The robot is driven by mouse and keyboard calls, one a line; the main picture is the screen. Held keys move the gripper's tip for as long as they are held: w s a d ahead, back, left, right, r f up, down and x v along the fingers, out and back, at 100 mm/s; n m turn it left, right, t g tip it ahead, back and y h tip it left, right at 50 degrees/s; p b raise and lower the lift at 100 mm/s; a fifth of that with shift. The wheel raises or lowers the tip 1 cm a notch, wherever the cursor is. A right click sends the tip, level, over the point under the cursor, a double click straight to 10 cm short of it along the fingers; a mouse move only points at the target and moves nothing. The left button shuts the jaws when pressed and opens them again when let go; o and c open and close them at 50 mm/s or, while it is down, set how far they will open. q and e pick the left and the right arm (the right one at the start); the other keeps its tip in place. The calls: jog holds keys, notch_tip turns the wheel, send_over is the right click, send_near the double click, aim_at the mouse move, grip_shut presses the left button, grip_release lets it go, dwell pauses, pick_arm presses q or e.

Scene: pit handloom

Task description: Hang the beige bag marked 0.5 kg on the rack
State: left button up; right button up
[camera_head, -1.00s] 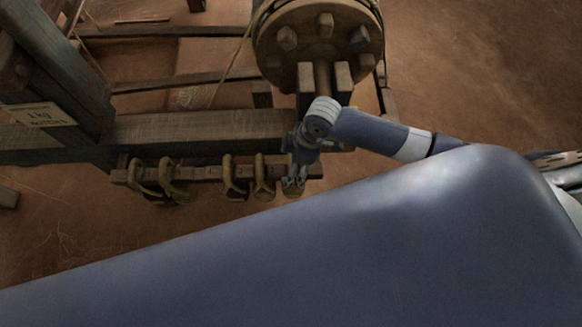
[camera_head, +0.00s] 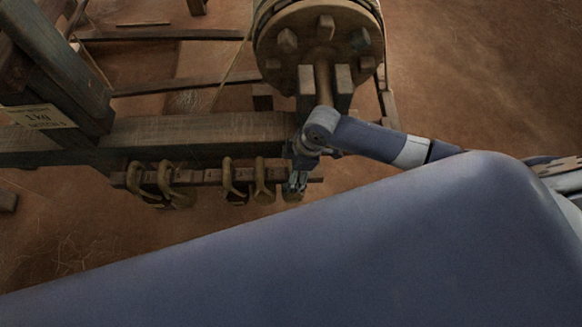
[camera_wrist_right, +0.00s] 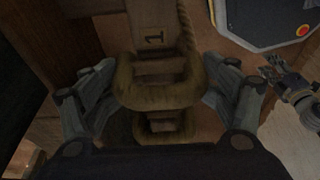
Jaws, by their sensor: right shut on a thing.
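The rack (camera_head: 212,176) is a dark bar with hooks or loops, fixed along the front of a long wooden beam. My right gripper (camera_head: 295,184) is at its right end, pointing down. In the right wrist view its fingers (camera_wrist_right: 160,105) are on both sides of a beige, looped thing (camera_wrist_right: 160,94), and it is shut on it. This looks like the beige bag; no weight mark on it can be read. In the head view the fingers mostly hide it. Whether it touches the rack cannot be told. Another gripper, likely my left (camera_wrist_right: 277,77), shows at the right wrist view's edge.
Several tan looped bags (camera_head: 170,185) hang along the rack left of my right gripper. A large wooden wheel with pegs (camera_head: 318,45) stands just behind. A dark post with a "1 kg" label (camera_head: 40,117) is at left. Bare earth floor lies in front.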

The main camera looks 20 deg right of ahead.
dwell(0.3)
jog(key=o, duration=2.1)
jog(key=shift+f, duration=0.1)
